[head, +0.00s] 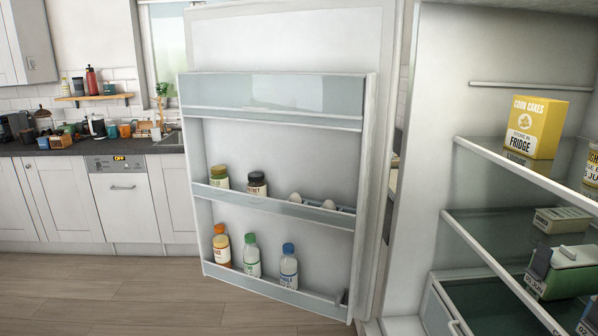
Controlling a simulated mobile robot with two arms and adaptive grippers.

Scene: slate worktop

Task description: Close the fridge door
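The fridge door (275,150) stands wide open in the middle of the head view, its inner side facing me. Its shelves hold jars, eggs and several bottles with coloured caps. The fridge interior (440,110) is open on the right, with glass shelves and a drawer at the bottom. The door's hinge side is next to the fridge's left wall. Neither of my grippers is in view. The outer face of the door and its handle are hidden.
A yellow box (537,127) stands on the upper fridge shelf (480,150), and a green and white carton (570,270) sits lower. White cabinets (60,200) and a dark worktop (70,148) with clutter are at the back left. The wooden floor (110,290) at the left front is clear.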

